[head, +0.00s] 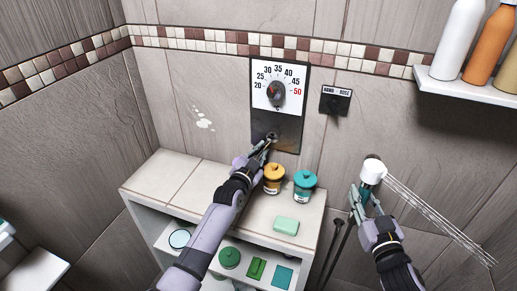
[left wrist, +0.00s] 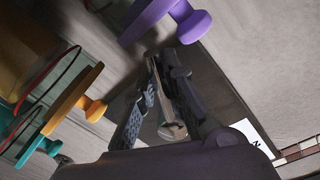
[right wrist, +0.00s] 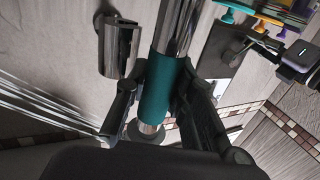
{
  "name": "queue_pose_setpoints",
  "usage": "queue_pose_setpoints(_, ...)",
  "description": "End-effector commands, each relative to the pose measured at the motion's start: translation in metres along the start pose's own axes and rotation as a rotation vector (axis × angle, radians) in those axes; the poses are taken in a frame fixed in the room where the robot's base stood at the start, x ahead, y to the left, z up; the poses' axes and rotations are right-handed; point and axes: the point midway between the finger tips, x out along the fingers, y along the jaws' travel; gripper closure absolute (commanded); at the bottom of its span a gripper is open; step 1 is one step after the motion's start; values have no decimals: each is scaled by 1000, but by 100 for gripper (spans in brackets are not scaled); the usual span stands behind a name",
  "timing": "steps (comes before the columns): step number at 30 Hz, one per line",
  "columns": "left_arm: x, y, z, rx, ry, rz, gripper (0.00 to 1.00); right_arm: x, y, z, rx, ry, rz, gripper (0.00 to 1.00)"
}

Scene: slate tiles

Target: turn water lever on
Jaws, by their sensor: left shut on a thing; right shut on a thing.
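A black control panel (head: 277,75) on the tiled wall carries a temperature dial (head: 276,93). The metal water lever sits low on this panel; it shows between the fingers in the left wrist view (left wrist: 172,128). My left gripper (head: 268,141) is shut on the lever and mostly hides it in the head view. My right gripper (head: 366,192) is shut on the teal grip of the hand shower (right wrist: 168,92). The hand shower's white head (head: 373,170) faces right, and streaks of water (head: 440,218) spray from it towards the lower right.
A small HAND/ROSE switch (head: 335,101) is right of the panel. A yellow jar (head: 273,175) and a teal jar (head: 304,188) stand close to my left arm, on the tiled ledge (head: 185,177) with a green soap (head: 286,226). Bottles stand on a shelf (head: 470,84) at the upper right.

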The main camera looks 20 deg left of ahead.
Motion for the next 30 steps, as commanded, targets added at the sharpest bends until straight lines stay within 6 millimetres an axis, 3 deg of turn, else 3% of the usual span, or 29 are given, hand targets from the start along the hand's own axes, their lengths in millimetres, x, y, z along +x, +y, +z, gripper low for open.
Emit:
queue_pose_setpoints(14,1,0,-4,-22,8,-3,100,0,0,-1,0,2,0,100)
queue_pose_setpoints(15,1,0,-4,-22,8,-4,89,0,0,-1,0,2,0,100)
queue_pose_setpoints(24,0,0,-2,-18,4,-2,69,0,0,-1,0,2,-1,100)
queue_pose_setpoints(30,0,1,-1,-17,2,-1,68,0,0,-1,0,2,0,100)
